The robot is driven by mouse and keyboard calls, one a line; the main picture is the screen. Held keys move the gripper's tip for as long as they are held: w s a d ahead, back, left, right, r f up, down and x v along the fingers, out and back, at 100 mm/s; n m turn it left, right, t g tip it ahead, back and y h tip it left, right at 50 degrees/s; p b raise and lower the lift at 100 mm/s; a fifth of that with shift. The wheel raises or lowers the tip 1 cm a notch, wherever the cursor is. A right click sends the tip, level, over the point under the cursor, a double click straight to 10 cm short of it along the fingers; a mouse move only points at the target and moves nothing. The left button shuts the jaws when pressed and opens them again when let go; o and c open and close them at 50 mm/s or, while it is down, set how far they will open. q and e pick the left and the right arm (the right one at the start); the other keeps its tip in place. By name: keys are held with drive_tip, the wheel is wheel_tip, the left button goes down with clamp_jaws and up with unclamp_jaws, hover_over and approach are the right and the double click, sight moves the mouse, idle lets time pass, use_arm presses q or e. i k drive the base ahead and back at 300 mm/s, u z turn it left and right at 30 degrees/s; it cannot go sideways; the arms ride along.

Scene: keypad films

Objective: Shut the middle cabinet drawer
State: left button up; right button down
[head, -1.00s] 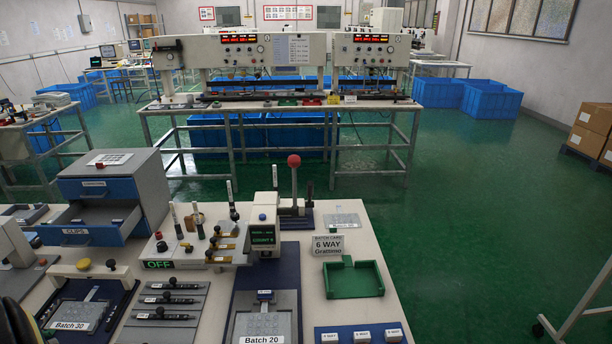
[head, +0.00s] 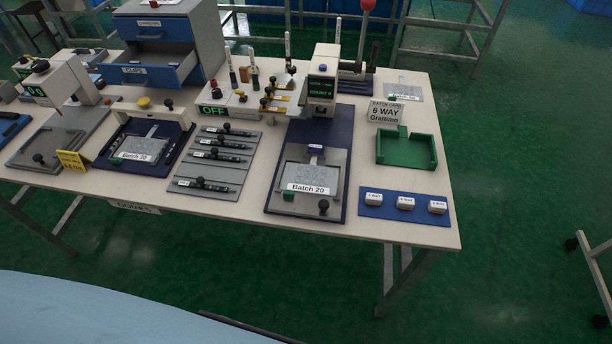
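A grey cabinet (head: 208,40) with blue drawers stands at the back left of the workbench. Its upper drawer (head: 150,29) is shut. The drawer labelled "CLIPS" (head: 136,71) below it is pulled well out toward the front, and its grey inside shows. Whether another drawer lies under it I cannot tell. Neither of my grippers is in view.
The bench (head: 250,210) bears a press with a "Batch 20" plate (head: 312,189), a "Batch 30" fixture (head: 138,155), a rack of black-handled tools (head: 215,157), an "OFF" box (head: 213,111), a green tray (head: 405,150) and a blue strip with white blocks (head: 404,205).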

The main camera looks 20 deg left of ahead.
sight(154, 56)
drive_tip(key=u, duration=1.6)
